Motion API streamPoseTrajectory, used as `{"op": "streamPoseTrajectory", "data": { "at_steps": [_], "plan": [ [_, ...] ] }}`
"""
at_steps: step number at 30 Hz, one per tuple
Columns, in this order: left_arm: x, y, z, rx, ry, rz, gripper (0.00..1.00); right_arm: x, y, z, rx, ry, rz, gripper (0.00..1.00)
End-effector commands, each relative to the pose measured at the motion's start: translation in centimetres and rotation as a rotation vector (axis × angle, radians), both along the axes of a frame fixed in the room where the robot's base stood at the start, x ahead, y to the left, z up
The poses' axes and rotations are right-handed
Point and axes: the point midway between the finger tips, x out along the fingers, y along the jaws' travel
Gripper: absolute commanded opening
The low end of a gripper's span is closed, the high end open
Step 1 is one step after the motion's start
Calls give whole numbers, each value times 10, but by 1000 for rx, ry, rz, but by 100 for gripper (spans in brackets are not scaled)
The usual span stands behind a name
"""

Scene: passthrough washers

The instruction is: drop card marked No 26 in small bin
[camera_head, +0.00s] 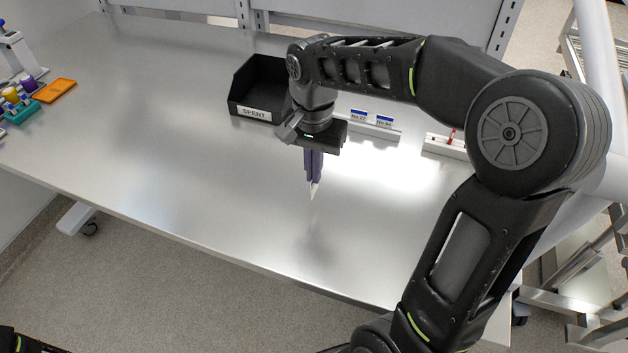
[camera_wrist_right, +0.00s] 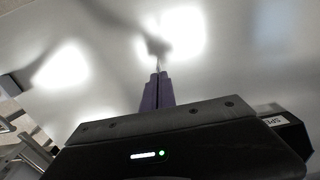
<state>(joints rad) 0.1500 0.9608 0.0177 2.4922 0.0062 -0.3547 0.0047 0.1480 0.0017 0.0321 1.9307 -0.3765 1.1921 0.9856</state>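The small black bin (camera_head: 243,88), with a "SPENT" label on its front, stands open toward the back of the table. Part of it shows at the right edge of the wrist view (camera_wrist_right: 292,135). My right gripper (camera_head: 313,180) points down in front of the bin and to its right, above the table. Its purple fingers (camera_wrist_right: 157,92) are shut on a thin white card (camera_head: 314,191), seen nearly edge-on, so its marking cannot be read. My left gripper is not in view.
A white holder (camera_head: 383,131) behind my right wrist carries two blue-topped cards (camera_head: 359,116), (camera_head: 384,121). A white block with a red item (camera_head: 450,140) is farther right. An orange tray (camera_head: 53,90) and teal rack (camera_head: 20,110) sit far left. The table's middle is clear.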

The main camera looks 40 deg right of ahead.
Motion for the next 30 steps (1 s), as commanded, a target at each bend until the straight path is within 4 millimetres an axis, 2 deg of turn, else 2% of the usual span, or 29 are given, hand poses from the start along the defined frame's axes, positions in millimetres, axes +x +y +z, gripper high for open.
{"op": "streamPoseTrajectory", "data": {
  "at_steps": [5, 14, 26, 30],
  "plan": [
    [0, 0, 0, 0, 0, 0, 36, 0, 0, -2, 0, 1, 0, 0],
    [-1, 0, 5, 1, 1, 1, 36, -1, 0, -36, 1, 2, 0, 0],
    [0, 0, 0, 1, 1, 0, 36, 0, 0, -42, 1, 1, 0, 0],
    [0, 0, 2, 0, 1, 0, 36, 0, 0, -40, 1, 1, 0, 12]
  ]
}}
